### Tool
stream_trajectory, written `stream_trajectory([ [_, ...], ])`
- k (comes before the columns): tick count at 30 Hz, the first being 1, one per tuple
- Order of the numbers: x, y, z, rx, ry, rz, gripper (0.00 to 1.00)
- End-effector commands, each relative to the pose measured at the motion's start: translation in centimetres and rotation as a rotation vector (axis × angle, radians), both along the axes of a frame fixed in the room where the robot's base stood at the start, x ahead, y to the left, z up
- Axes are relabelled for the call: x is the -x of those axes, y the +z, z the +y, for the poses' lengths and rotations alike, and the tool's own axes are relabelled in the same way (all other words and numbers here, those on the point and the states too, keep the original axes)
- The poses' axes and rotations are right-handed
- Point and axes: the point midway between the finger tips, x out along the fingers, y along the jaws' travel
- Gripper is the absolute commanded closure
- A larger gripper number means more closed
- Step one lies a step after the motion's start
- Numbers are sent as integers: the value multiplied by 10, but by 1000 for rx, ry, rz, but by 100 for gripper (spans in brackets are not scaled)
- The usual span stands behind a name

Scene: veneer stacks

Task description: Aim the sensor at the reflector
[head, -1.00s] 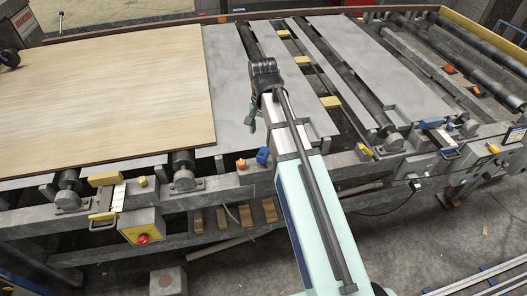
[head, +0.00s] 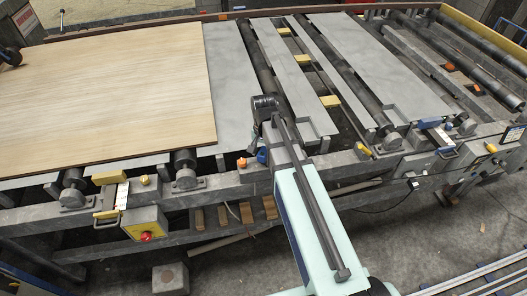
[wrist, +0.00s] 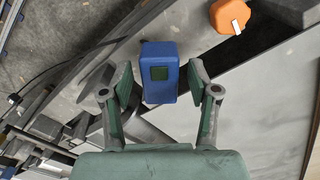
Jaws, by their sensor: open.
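A blue box-shaped sensor (wrist: 160,72) with a dark green square window shows in the wrist view. It stands between the two fingers of my gripper (wrist: 160,84), which are open with a gap on each side. In the head view the blue sensor (head: 262,155) is on the near rail of the frame, partly covered by my arm, and my fingers are hard to make out. An orange knob with a white stripe (wrist: 230,16) lies up and right of the sensor in the wrist view. It appears as an orange piece (head: 242,163) left of the sensor in the head view. I cannot identify the reflector.
A large wooden veneer sheet (head: 110,85) lies on the left of the conveyor. Grey plates (head: 385,65) and dark rollers fill the right. A yellow box with a red button (head: 146,231) hangs on the near rail. Several wooden blocks sit below the rail.

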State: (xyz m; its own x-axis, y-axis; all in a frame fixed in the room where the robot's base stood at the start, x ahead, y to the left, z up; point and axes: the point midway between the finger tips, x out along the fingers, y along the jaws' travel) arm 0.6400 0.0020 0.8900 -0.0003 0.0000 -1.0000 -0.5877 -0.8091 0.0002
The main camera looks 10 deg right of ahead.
Motion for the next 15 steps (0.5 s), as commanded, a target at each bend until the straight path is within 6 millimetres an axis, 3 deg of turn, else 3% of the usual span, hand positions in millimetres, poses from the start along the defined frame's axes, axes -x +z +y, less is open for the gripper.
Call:
stream_trajectory([
  [7, 0, -1, 0, 0, 0, 0, 40],
  [8, 0, 0, 0, 0, 0, 0, 43],
  [12, 0, 0, 0, 0, 0, 0, 93],
  [13, 0, 0, 0, 0, 0, 0, 100],
  [15, 0, 0, 0, 0, 0, 0, 100],
])
